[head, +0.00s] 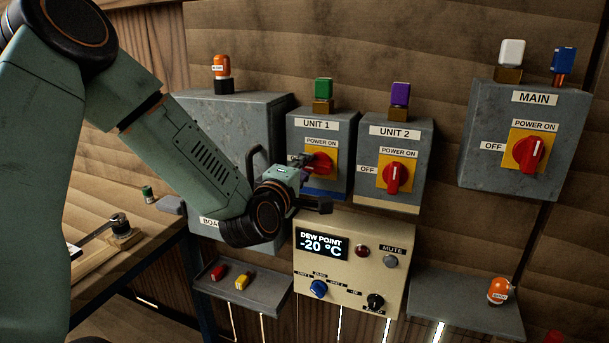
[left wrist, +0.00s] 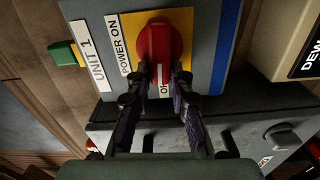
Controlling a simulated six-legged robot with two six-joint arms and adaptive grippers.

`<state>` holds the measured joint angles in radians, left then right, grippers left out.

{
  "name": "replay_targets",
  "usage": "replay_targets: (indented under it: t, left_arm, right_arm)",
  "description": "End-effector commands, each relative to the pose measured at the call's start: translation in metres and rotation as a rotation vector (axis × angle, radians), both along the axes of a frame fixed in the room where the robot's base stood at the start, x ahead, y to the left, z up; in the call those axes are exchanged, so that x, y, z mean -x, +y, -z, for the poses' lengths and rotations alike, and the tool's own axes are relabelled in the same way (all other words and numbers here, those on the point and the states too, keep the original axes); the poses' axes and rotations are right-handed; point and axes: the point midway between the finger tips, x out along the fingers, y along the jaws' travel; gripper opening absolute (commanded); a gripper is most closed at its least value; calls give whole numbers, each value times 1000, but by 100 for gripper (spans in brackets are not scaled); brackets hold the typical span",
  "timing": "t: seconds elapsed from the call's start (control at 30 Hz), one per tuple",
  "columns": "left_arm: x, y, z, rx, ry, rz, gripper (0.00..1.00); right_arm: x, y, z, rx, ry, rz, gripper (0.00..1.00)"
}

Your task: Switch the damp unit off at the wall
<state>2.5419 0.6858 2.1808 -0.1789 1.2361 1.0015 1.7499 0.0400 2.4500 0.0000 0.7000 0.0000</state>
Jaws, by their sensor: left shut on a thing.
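The UNIT 1 box (head: 341,182) hangs on the wall with a red rotary switch (head: 322,163) on a yellow plate. My left gripper (head: 304,168) reaches it from the left. In the left wrist view, the fingers of my left gripper (left wrist: 163,75) are closed on either side of the handle of the red switch (left wrist: 158,42). The handle points to the OFF label, which the fingers partly cover. The UNIT 2 box (head: 407,150) is to the right; its red switch (head: 395,177) stands upright, at POWER ON. My right gripper is not in view.
A cream panel (head: 375,238) below reads DEW POINT -20 °C and has a blue selector (head: 318,289). The MAIN box (head: 480,165) is at the right. A grey shelf (head: 262,301) sits below my left gripper. Coloured tags stand on the boxes.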

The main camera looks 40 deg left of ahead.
Motion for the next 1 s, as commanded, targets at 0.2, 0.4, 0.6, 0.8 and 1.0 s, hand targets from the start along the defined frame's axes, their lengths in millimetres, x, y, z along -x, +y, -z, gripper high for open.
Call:
replay_targets:
  t: [0.2, 0.4, 0.6, 0.8, 1.0]
  left_arm:
    - [0, 1, 3, 66, -14, -3, 0]
    - [0, 1, 3, 86, -18, -3, 0]
    - [1, 1, 3, 88, -17, -3, 0]
    - [1, 1, 3, 88, -16, -2, 25]
    - [0, 0, 3, 86, -16, -1, 42]
  right_arm:
    - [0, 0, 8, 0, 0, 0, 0]
    - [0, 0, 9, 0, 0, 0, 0]
    - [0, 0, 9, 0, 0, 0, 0]
    - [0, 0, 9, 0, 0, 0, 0]
    - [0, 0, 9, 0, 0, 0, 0]
